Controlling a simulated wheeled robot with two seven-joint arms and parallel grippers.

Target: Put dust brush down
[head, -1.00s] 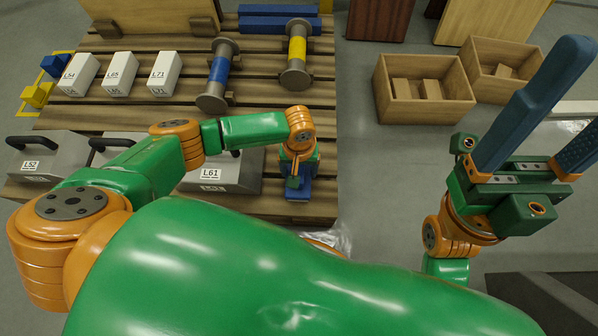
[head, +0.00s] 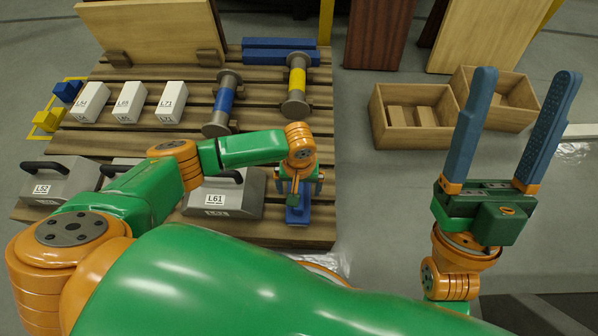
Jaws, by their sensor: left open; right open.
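A small blue object (head: 298,214), which looks like the dust brush, rests at the right front edge of the slatted wooden pallet (head: 270,232). Its upper part is hidden by my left gripper (head: 298,190). That gripper points down over it with its fingers apart, one on each side; I cannot tell whether they touch it. My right gripper (head: 525,78) is raised over the floor at the right, open and empty, with its long blue fingers pointing up.
Grey handled weights, one labelled L61 (head: 218,196), lie left of the blue object. White blocks (head: 130,101), a blue-banded spool (head: 223,104) and a yellow-banded spool (head: 297,88) stand behind. Wooden boxes (head: 412,137) sit on the floor to the right.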

